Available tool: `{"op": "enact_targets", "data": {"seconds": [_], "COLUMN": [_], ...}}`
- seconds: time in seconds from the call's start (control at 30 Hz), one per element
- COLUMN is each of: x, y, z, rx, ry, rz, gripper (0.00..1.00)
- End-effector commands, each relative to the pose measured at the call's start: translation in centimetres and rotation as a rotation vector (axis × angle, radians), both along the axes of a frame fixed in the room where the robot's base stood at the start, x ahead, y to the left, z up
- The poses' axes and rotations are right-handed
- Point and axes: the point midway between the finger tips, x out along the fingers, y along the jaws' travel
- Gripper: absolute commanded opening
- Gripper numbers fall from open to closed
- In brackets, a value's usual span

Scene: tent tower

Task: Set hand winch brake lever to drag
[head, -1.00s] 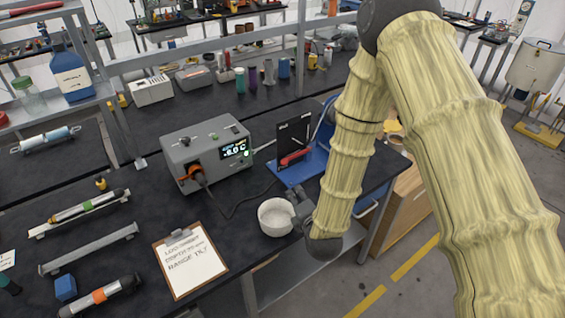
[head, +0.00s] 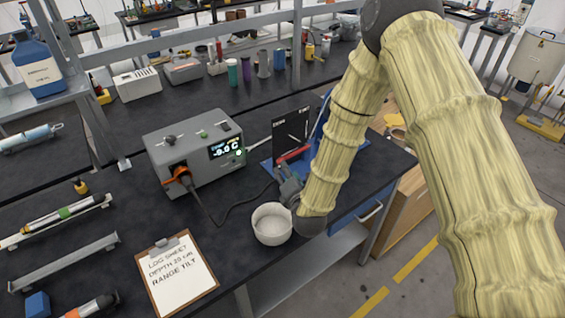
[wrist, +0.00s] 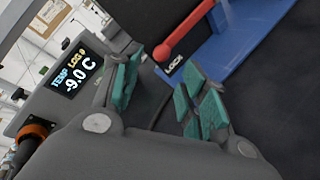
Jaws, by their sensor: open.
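The hand winch has a blue base (head: 266,165) and an upright black panel (head: 290,128) with small white labels, at the bench's right end. Its red brake lever (head: 293,154) lies across the lower panel. In the wrist view, the lever's red knob (wrist: 162,53) is beside the word LOCK (wrist: 173,68). My gripper (head: 289,180) is in front of the winch, partly hidden by my wrist. In the wrist view, my gripper (wrist: 160,92) has its green-padded fingers apart with nothing between them. The lever is beyond the fingertips, not between them. My arm hides the winch's right part.
A grey temperature box (head: 195,155) with an orange plug and cable stands left of the winch. A white bowl (head: 271,226) is just below my gripper at the bench edge. A clipboard (head: 177,275) lies nearer. Dark bench is bare between them.

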Motion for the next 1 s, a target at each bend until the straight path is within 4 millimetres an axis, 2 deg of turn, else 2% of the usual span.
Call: {"op": "enact_targets", "data": {"seconds": [0.2, 0.43, 0.6, 0.93, 1.0], "x": [3.2, 5.7, 6.5, 6.7, 6.7], "y": [0.6, 1.1, 1.3, 1.4, 1.4], "z": [-0.6, -1.3, -1.7, -1.8, -1.8], "rx": [0.002, 0.002, 0.000, 0.000, 0.000], "ry": [0.001, 0.001, 0.001, 0.002, 0.002], "rz": [-0.005, -0.005, -0.006, -0.005, -0.005], "gripper": [0.43, 0.43, 0.43, 0.43, 0.32]}}
